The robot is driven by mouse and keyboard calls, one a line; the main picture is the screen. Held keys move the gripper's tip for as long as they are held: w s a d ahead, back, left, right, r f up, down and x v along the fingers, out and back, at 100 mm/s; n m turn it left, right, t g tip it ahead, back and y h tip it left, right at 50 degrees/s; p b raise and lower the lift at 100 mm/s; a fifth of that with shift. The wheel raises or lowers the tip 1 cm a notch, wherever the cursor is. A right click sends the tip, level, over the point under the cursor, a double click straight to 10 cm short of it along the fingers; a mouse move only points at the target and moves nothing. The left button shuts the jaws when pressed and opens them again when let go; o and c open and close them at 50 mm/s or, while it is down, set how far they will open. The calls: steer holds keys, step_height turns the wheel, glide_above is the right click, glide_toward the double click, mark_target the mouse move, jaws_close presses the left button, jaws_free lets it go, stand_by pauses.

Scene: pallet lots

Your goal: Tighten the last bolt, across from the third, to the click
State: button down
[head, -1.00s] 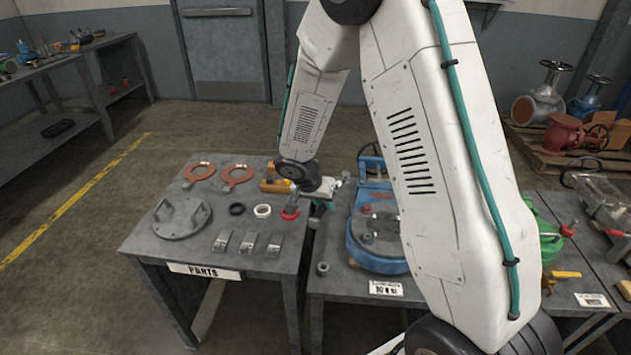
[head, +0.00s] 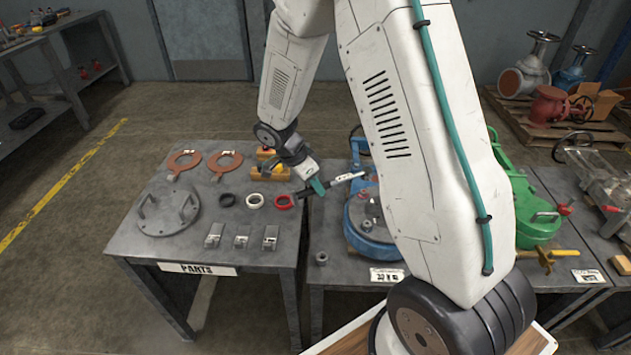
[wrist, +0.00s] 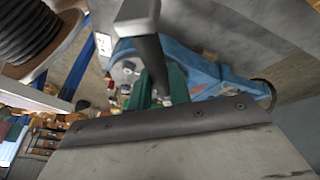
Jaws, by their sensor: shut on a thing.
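My gripper (head: 317,186) is shut on a slim dark and light bar-shaped tool (head: 344,179), over the gap between the parts table and the blue fixture. The tool points right, towards the blue fixture (head: 366,243), and seems apart from it. In the wrist view the teal fingers (wrist: 163,88) close around the tool's dark bar (wrist: 151,57), with the blue fixture (wrist: 202,70) beyond. The fixture has a round blue body with a grey top. My arm hides its right side. The separate bolts and their seating are too small or hidden to tell.
The parts table (head: 135,243) holds a grey handled cover (head: 166,209), copper-coloured gaskets, black, white and red rings (head: 284,202), and several metal blocks. A loose nut (head: 321,258) lies before the fixture. A green housing (head: 530,215) stands to the right.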

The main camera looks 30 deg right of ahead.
steer(key=shift+f, duration=3.5)
steer(key=shift+w, duration=0.1)
steer(key=shift+w+d+m, duration=0.1)
steer(key=shift+w+m, duration=0.4)
steer(key=shift+w, duration=0.2)
steer(key=shift+w+d+m+g, duration=0.1)
steer(key=shift+w+m+g, duration=0.2)
steer(key=shift+w, duration=0.05)
steer(key=shift+w+d+m+y, duration=0.1)
steer(key=shift+w+m+y, duration=0.2)
steer(key=shift+w, duration=0.15)
steer(key=shift+w+d+m, duration=0.1)
steer(key=shift+w+m, duration=0.2)
steer(key=shift+w+d, duration=0.15)
steer(key=shift+w, duration=0.2)
